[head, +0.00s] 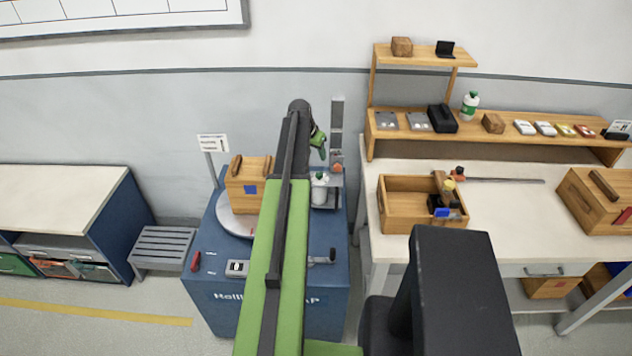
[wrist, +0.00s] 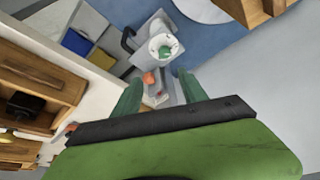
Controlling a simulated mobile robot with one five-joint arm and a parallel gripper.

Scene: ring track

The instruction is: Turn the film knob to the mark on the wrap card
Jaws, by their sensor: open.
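A blue wrapping machine (head: 265,325) stands in the middle of the head view, with lettering on its front. A white sign card (head: 213,142) with small print and a dark mark stands on a post at its back left; I cannot read it. A small pale panel (head: 237,268) and a dark-ended lever (head: 322,260) are on its top; I cannot tell which part is the film knob. My gripper (wrist: 160,90) is open and empty. In the head view my gripper (head: 318,140) is near the grey column (head: 337,125), above a white bottle (head: 320,190).
A wooden box (head: 248,205) sits on the round turntable (head: 232,218). An orange part (head: 337,168) is low on the column; an orange piece (wrist: 148,77) shows near my fingers. The workbench (head: 500,220) at right holds an open wooden tray (head: 400,227). A grey stool (head: 163,245) stands left.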

